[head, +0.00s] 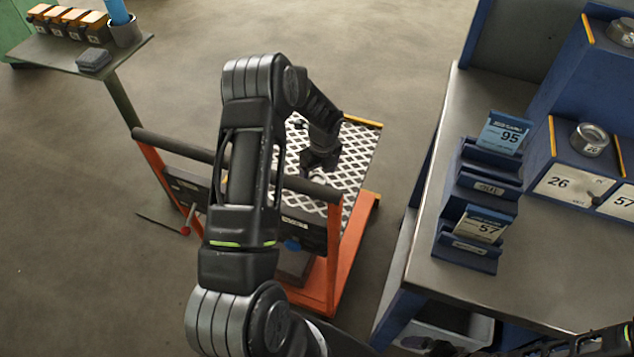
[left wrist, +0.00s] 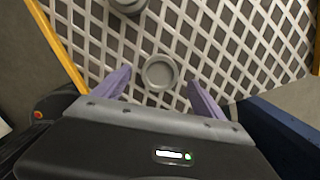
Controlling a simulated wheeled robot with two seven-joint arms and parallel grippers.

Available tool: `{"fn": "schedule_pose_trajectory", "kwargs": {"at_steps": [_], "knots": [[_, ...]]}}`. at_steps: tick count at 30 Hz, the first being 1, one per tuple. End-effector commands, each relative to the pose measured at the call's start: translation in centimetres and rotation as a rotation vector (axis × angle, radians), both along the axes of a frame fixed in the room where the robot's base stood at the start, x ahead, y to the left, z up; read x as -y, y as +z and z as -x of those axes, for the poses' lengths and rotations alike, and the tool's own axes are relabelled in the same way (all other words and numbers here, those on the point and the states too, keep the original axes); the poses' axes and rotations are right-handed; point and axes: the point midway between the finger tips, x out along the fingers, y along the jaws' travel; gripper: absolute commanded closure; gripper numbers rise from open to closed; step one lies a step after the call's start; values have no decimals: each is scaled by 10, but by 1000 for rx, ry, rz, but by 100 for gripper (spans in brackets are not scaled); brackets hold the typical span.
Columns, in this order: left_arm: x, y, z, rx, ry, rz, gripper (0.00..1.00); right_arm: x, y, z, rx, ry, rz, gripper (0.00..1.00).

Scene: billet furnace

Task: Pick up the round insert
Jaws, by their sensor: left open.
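A round grey insert (left wrist: 160,72), a ring with a raised rim, lies on the white mesh top (left wrist: 225,45) of a cart. In the left wrist view it sits between and slightly beyond the purple fingertips of my left gripper (left wrist: 162,88), which is open and empty. A second round grey piece (left wrist: 128,4) is cut off at the top edge of that view. In the head view my left gripper (head: 318,172) is over the cart's mesh top (head: 355,150), and my arm and gripper hide most of what lies there. My right gripper is not clearly visible.
The orange cart frame (head: 343,255) has a dark push bar (head: 175,147). A workbench (head: 440,255) with blue card holders (head: 465,235), drawers and a round metal piece (head: 589,139) stands right. A small table (head: 60,52) with boxes is upper left. Open floor lies between.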

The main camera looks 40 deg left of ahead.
Motion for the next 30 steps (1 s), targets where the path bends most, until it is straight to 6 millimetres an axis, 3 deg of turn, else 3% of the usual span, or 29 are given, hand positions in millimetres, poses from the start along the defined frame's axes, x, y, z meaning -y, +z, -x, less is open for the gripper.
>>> {"fn": "schedule_pose_trajectory", "kwargs": {"at_steps": [7, 25, 30], "knots": [[-3, -29, -1, 1, 1, 0, 19, 0, 5, 0, 0, 0, 0, 0], [-4, -30, 0, 1, 0, 0, 19, 0, 5, 0, 0, 0, 0, 0], [-4, -30, 0, 1, 0, 0, 32, 0, 5, 0, 0, 0, 0, 0]]}}
